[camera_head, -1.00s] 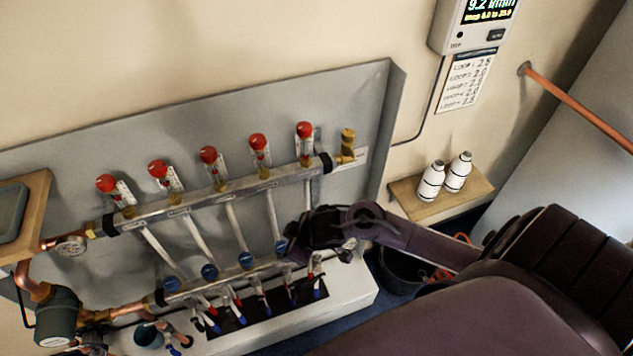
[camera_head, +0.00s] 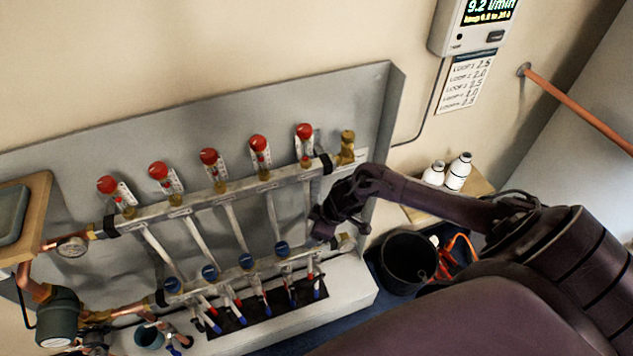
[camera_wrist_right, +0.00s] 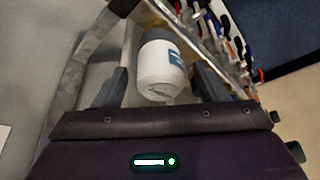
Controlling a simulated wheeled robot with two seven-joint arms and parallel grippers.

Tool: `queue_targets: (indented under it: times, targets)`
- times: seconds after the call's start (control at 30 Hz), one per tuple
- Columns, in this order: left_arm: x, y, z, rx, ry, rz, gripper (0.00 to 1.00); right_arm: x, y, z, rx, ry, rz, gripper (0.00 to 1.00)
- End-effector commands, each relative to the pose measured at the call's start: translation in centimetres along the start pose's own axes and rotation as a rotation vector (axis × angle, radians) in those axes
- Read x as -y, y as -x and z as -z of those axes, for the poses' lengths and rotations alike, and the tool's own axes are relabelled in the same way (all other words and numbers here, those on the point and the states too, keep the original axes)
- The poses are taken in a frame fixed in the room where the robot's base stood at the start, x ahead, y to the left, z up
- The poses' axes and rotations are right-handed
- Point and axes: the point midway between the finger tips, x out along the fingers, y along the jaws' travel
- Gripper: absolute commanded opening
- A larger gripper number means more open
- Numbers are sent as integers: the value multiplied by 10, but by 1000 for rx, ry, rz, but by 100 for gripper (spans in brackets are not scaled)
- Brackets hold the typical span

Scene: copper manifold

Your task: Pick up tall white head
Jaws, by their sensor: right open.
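A white cylindrical head with a blue-green label (camera_wrist_right: 160,68) shows between the two grey fingers of my right gripper (camera_wrist_right: 164,84) in the right wrist view. The gripper is open, with the head near its palm; I cannot tell if a finger touches it. In the head view my right gripper (camera_head: 325,222) is at the right end of the lower manifold bar, and no white head shows there. Two white bottle-shaped pieces, one shorter (camera_head: 434,174) and one taller (camera_head: 459,171), stand on a small wooden shelf (camera_head: 481,187).
The manifold's upper bar (camera_head: 235,187) carries several red-capped flow meters. Blue caps (camera_head: 246,260) line the lower bar. A black bucket (camera_head: 407,262) with orange items beside it stands below the shelf. A copper pipe (camera_head: 580,108) crosses the upper right.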

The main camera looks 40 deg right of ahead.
Motion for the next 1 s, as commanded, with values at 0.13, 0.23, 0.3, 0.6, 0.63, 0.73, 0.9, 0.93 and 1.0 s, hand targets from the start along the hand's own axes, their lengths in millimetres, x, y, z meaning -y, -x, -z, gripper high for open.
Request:
queue_targets:
  times: [0.13, 0.23, 0.3, 0.6, 0.63, 0.73, 0.9, 0.93, 1.0]
  targets:
    - [0, -1, 1, -2, 0, 0, 36, 0, -16, 0, -1, 0, 0, 66]
    - [0, -1, 1, -2, 0, 0, 36, 0, -18, 0, -1, 1, -1, 66]
    - [0, -1, 2, -2, 0, 0, 36, 0, -18, 0, -1, 1, -1, 66]
    - [0, -1, 2, -3, 0, 0, 36, 0, -18, 0, 0, 1, -1, 39]
    - [0, -1, 2, -3, 0, 0, 36, 0, -18, 0, 0, 1, -1, 35]
    - [0, -1, 2, -3, 0, 0, 36, 0, -18, -1, 0, 1, 0, 22]
    - [0, -1, 2, -3, 0, 0, 36, 0, -18, 0, -1, 1, -1, 16]
    - [0, -1, 2, -3, 0, 0, 36, 0, -18, 0, -1, 1, -1, 16]
    - [0, -1, 2, -3, 0, 0, 36, 0, -17, 0, -1, 1, -1, 16]
